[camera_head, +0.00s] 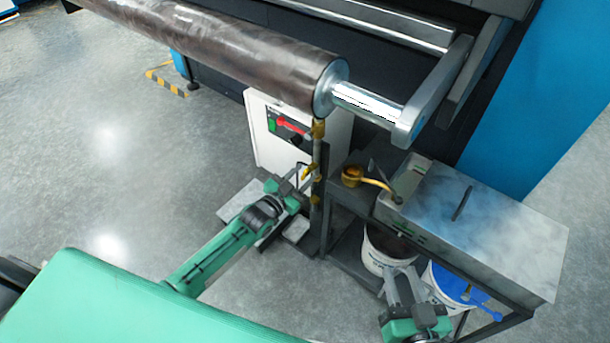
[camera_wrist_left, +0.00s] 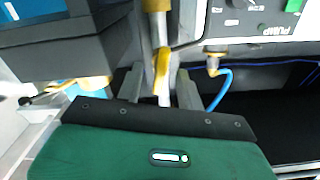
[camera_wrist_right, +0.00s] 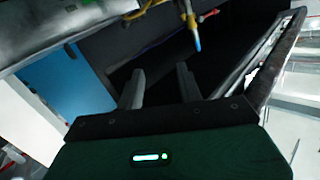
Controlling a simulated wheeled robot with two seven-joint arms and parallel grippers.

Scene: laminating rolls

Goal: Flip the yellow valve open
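The yellow valve (camera_head: 309,173) is on a thin upright pipe beside the dark metal stand, below the end of the big roll. In the left wrist view its yellow lever (camera_wrist_left: 161,68) lies close along the pale pipe. My left gripper (camera_head: 302,178) is right at the valve; in its wrist view its fingers (camera_wrist_left: 159,88) are apart, with the pipe and lever between or just beyond them. I cannot tell whether they touch. My right gripper (camera_head: 402,278) is low by the buckets, in front of the stand. Its fingers (camera_wrist_right: 160,85) are apart and nothing is between them.
The large brown roll (camera_head: 230,55) hangs above the valve. A white control box (camera_head: 262,132) stands behind it. A white bucket (camera_head: 385,250) sits below. Open floor lies left.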

